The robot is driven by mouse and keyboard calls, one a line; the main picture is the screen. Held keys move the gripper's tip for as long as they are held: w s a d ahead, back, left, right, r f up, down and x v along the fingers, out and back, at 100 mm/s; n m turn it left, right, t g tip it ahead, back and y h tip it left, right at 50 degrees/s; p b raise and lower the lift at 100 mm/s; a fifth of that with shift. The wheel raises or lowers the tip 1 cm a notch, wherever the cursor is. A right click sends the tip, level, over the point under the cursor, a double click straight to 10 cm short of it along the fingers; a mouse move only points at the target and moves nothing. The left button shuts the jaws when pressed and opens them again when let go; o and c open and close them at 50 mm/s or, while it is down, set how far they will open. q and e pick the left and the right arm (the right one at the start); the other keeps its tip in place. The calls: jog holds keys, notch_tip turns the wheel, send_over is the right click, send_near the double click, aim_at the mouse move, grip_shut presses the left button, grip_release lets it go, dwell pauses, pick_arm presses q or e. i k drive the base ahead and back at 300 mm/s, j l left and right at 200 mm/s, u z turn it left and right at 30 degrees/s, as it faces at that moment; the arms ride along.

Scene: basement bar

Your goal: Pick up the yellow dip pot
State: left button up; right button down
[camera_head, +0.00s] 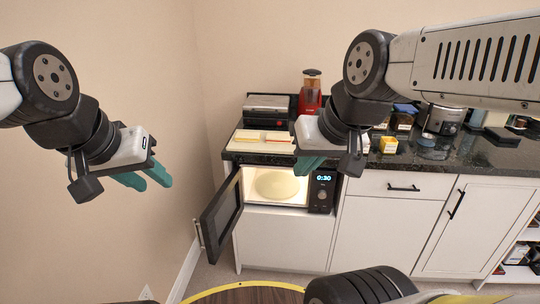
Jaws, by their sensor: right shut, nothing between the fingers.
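A small yellow item (388,145) stands on the dark counter, just right of my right arm's wrist. It may be the yellow dip pot, but it is too small to tell its exact shape. My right gripper (309,163) is shut and empty, with its teal fingers in front of the counter edge, above the open microwave and left of the yellow item. My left gripper (146,178) is open and empty, in front of the bare wall at the left, far from the counter. My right arm hides part of the counter.
The microwave (322,192) is lit inside, and its door (219,222) swings out to the left. A cutting board (247,141), a grill (268,107) and a red blender (309,103) stand on the counter's left part. Jars (403,120) and a silver appliance (445,119) stand farther right.

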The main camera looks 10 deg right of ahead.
aim_at(388, 144)
jog(key=z, duration=1.35)
